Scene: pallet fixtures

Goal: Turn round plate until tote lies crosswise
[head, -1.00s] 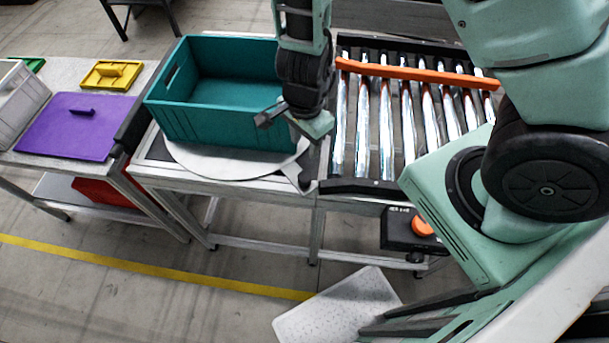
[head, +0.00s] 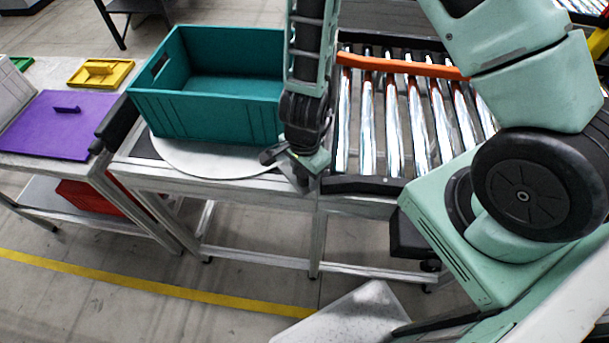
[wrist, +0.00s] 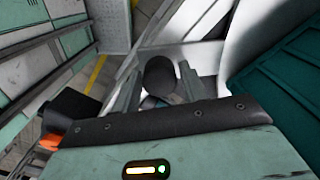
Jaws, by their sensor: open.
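The teal tote (head: 220,118) sits upright and empty on the white round plate (head: 215,160), its long side running left to right in the head view. The tote's wall also fills the right of the wrist view (wrist: 280,90). My gripper (head: 288,165) is open, low at the plate's front right edge, close to the tote's near right corner. In the wrist view its two fingers (wrist: 160,88) stand either side of a dark rounded knob (wrist: 160,74) by a pale strip. Whether they touch the knob I cannot tell. My arm hides the tote's right end in the head view.
A roller conveyor (head: 395,120) with an orange bar (head: 400,66) adjoins on the right. On the left, a side table holds a purple lid (head: 52,124) and a yellow lid (head: 100,72). A red bin (head: 85,196) is below. Floor in front is partly clear.

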